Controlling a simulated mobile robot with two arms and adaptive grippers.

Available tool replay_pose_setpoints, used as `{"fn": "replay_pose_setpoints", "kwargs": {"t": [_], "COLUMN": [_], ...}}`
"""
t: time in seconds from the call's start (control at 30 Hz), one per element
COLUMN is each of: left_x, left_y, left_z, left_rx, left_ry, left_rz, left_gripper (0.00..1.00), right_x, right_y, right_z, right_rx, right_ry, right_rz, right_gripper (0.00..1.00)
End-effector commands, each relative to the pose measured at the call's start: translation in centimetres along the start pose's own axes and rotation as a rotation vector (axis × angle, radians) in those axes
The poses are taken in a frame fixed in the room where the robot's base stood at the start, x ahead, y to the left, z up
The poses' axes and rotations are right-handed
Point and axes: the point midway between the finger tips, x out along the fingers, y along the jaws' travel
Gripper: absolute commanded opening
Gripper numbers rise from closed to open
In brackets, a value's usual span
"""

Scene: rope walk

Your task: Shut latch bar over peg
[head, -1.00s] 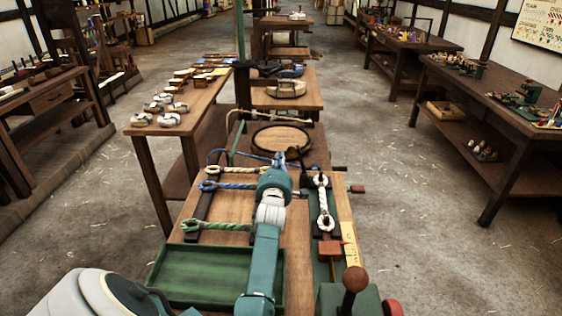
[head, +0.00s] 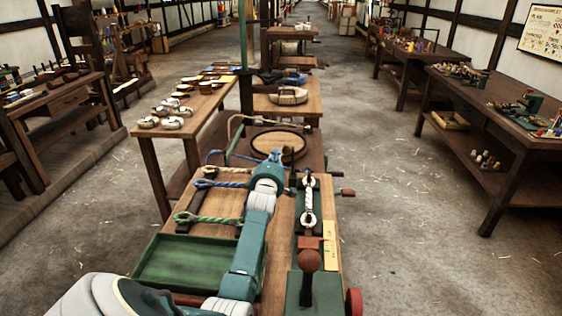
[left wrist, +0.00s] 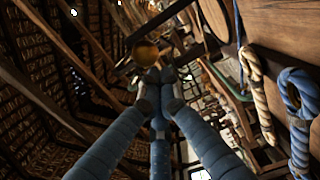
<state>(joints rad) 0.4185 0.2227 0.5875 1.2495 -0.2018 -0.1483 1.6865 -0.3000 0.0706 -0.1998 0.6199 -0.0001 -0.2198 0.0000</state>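My left gripper (head: 277,156) is over the far part of the workbench, beside the far end of a white rope (head: 308,205) with an eye at each end on a dark board. In the left wrist view, its long blue fingers (left wrist: 157,76) come together at the tips, with nothing clearly between them. A round brass-coloured thing (left wrist: 145,52) shows just past the tips; I cannot tell if they touch it. Small dark parts lie around the gripper at the rope's far end, but I cannot make out the latch bar or peg for certain. My right gripper is out of view.
Green and blue looped ropes (head: 208,219) lie left of my arm, above a green tray (head: 185,262). A lever with a brown ball knob (head: 309,260) stands at the near right. A round wooden disc (head: 278,143) lies beyond the gripper. A tan rope (left wrist: 257,90) hangs close in the wrist view.

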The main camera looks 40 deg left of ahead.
Motion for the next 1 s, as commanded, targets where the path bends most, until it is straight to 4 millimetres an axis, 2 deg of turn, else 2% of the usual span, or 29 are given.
{"fn": "replay_pose_setpoints", "kwargs": {"t": [0.27, 0.37, 0.63, 1.0], "left_x": [0.6, 0.6, 0.6, 0.7], "left_y": [1.2, 1.5, 1.8, 1.8], "left_z": [1.4, 2.1, 3.3, 3.8], "left_rx": [0.225, 0.296, 0.511, 0.614], "left_ry": [-0.001, -0.001, -0.002, -0.001], "left_rz": [-0.012, -0.015, -0.026, -0.031], "left_gripper": [0.00, 0.00, 0.00, 0.00], "right_x": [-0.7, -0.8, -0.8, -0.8], "right_y": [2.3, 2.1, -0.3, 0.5], "right_z": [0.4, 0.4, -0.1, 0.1], "right_rx": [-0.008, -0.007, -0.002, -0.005], "right_ry": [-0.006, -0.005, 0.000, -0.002], "right_rz": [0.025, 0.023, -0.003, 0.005], "right_gripper": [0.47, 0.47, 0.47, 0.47]}}
